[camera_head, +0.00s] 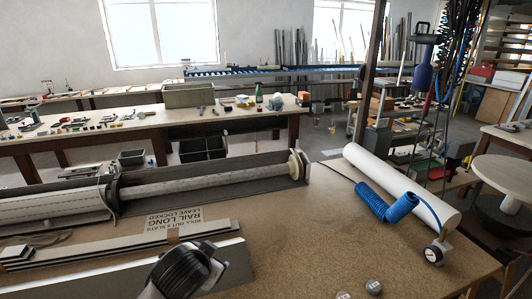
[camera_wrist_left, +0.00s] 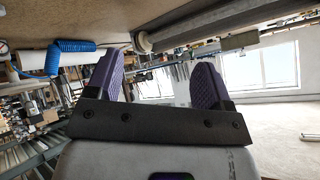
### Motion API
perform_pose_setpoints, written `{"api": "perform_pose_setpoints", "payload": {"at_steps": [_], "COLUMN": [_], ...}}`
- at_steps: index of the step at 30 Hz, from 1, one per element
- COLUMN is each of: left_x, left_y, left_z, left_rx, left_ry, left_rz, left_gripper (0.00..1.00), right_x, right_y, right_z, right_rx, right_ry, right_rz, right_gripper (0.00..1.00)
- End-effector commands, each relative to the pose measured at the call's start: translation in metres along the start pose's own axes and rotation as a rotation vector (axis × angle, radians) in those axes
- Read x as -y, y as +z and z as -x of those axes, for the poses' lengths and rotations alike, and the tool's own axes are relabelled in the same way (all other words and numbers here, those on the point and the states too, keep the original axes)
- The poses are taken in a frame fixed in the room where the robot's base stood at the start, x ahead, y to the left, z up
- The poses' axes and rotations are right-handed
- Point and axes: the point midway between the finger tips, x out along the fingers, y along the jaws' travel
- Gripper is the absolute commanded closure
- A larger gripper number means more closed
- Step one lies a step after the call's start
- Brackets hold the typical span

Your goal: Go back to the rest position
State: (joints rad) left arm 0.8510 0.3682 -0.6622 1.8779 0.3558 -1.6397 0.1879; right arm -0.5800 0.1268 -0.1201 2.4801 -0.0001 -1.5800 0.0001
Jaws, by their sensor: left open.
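My left gripper shows in the left wrist view (camera_wrist_left: 160,72). Its two purple pads stand wide apart with nothing between them. In the head view a dark, rounded part of my arm is at the bottom centre, in front of the bench; the fingers cannot be made out there. My right gripper is in neither view. Long pale slats (camera_head: 110,243) lie stacked on the brown workbench (camera_head: 310,235) at the left. Behind them is a long grey roller shaft (camera_head: 205,184) with a pale end disc.
A white roll (camera_head: 412,190), a blue coiled hose (camera_head: 385,207) and a round gauge (camera_head: 433,254) lie at the bench's right. Small round pieces (camera_head: 373,286) lie near its front. A lettered card (camera_head: 173,218) lies by the slats. The bench middle is clear.

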Motion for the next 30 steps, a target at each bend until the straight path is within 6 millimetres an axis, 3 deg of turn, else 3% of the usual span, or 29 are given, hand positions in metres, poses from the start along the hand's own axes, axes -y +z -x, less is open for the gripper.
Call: {"api": "perform_pose_setpoints", "payload": {"at_steps": [5, 11, 20, 24, 30], "left_x": [-0.006, -0.013, -0.045, -0.073, -0.116], "left_y": [0.010, 0.064, 0.204, 0.276, 0.357], "left_z": [0.038, 0.060, 0.069, 0.068, 0.073], "left_rx": [-0.168, -0.227, -0.069, 0.080, 0.278], "left_ry": [-0.049, -0.082, -0.054, -0.008, 0.058], "left_rz": [-0.068, 0.034, 0.250, 0.319, 0.365], "left_gripper": [0.26, 0.26, 0.26, 0.26, 0.26], "right_x": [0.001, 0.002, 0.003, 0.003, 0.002], "right_y": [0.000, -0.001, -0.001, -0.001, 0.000], "right_z": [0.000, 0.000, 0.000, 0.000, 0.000], "right_rx": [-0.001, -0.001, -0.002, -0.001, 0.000], "right_ry": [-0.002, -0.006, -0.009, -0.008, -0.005], "right_rz": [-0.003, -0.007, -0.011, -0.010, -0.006], "right_gripper": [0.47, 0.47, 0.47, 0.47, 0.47]}}
